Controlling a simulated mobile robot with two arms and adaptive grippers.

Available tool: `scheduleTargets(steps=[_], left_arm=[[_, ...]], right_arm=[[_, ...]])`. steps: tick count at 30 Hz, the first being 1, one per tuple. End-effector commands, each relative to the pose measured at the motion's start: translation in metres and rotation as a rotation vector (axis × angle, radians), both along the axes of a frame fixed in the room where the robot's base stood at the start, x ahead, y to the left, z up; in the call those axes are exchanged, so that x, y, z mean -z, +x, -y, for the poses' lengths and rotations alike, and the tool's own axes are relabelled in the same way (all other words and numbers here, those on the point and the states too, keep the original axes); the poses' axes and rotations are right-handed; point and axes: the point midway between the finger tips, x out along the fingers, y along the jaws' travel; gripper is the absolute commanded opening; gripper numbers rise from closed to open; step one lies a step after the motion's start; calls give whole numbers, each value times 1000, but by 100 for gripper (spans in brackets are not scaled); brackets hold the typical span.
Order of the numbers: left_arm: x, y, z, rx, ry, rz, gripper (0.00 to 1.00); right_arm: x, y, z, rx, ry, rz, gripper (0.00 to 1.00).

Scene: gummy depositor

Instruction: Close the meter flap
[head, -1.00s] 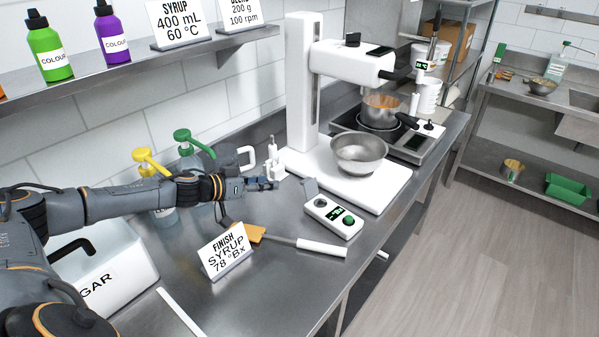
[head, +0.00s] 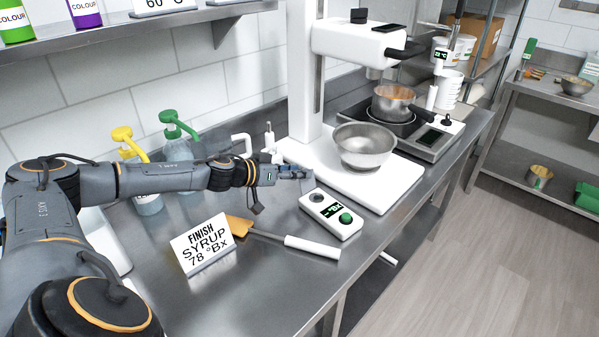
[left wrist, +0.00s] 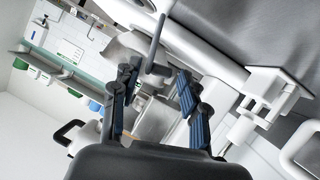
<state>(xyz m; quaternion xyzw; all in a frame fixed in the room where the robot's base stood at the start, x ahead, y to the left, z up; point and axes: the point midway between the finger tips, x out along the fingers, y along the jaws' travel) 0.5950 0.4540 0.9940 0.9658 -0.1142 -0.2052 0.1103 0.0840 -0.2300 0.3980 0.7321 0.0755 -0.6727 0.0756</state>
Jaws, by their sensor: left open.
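The meter (head: 331,214) is a small white box with a dark display and a green button, lying on the steel counter. Its round dark well (head: 316,198) shows uncovered, so the flap is not down over it. The flap itself is hard to make out, as my left gripper (head: 300,172) is at the meter's far end. That gripper points right, just behind and above the well; contact cannot be told. In the left wrist view its blue-padded fingers (left wrist: 155,112) are apart, with a grey plate-like shape beyond or between them. My right gripper is out of view.
A steel bowl (head: 364,146) stands on the white machine base (head: 392,190) to the right. Pump bottles (head: 178,150) stand behind my left arm.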

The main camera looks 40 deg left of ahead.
Motion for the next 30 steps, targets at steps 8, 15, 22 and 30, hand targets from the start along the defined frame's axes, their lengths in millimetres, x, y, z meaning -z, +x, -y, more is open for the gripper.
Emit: scheduleTargets(steps=[8,15,22,30], left_arm=[[0,0,0,0,0,0,12],[-1,0,0,-1,5,1,0],[-5,-1,5,-1,71,11,0],[-7,-4,17,2,253,42,0]], right_arm=[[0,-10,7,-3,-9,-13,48],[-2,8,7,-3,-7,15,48],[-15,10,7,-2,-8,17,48],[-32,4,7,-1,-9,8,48]])
